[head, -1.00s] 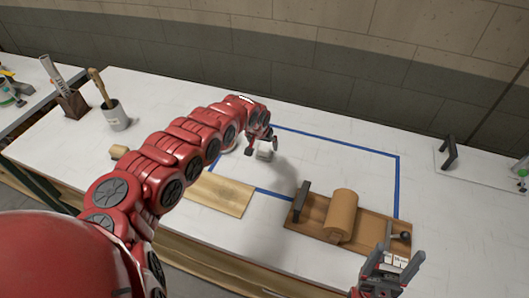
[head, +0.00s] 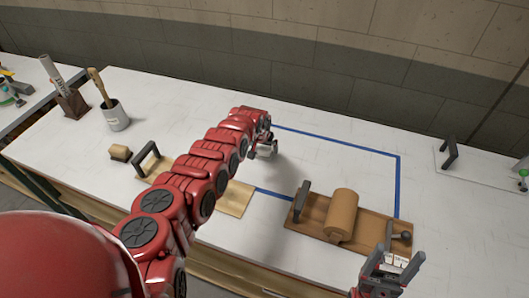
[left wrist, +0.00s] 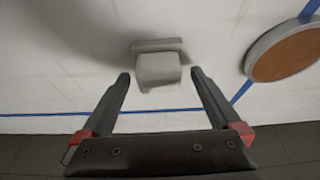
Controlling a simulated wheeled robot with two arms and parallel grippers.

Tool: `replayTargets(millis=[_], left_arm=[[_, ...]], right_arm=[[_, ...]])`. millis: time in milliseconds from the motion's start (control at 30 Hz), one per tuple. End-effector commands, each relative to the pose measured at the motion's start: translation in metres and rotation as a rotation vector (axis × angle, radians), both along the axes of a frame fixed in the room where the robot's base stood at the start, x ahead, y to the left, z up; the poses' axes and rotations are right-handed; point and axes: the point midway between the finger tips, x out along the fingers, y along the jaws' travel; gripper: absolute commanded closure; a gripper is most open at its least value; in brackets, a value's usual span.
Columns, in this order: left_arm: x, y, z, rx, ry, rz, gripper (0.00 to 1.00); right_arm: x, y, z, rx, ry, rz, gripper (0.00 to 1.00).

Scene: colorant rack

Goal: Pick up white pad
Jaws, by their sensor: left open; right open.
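The white pad (left wrist: 158,68) shows in the left wrist view as a small pale block with a wider flat part behind it, on the white table. My left gripper (left wrist: 160,77) is open, with one fingertip to each side of the block's near part, and nothing is held. In the head view my left gripper (head: 263,152) is low over the table inside the blue outline and hides most or all of the pad. My right gripper (head: 388,268) is open and empty at the table's front edge, near the wooden board with the roll.
A wooden board (head: 290,226) with a brown roll (head: 342,213) stands front right. Another board (head: 238,198) with a black handle (head: 147,158) lies under my left arm. A round brown disc (left wrist: 287,53) lies right of the pad. Blue tape (head: 398,185) marks the table.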

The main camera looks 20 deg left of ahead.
Motion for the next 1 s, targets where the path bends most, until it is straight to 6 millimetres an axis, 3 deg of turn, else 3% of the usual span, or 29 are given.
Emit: replayTargets(millis=[67,533,1000], left_arm=[[-0.0001,0.0,0.0001,0.0,0.0,0.0,0.08],[-0.0003,-0.0001,-0.0001,0.0,0.0,0.001,0.93],[0.0032,-0.0016,0.0065,-0.001,0.0,0.0,0.93]], right_arm=[[0.0,0.0,0.0001,0.0,0.0,0.0,0.26],[0.0,0.0,0.0001,0.0,0.0,0.0,0.26],[0.0,0.0,-0.002,0.0,0.0,0.0,0.26]])
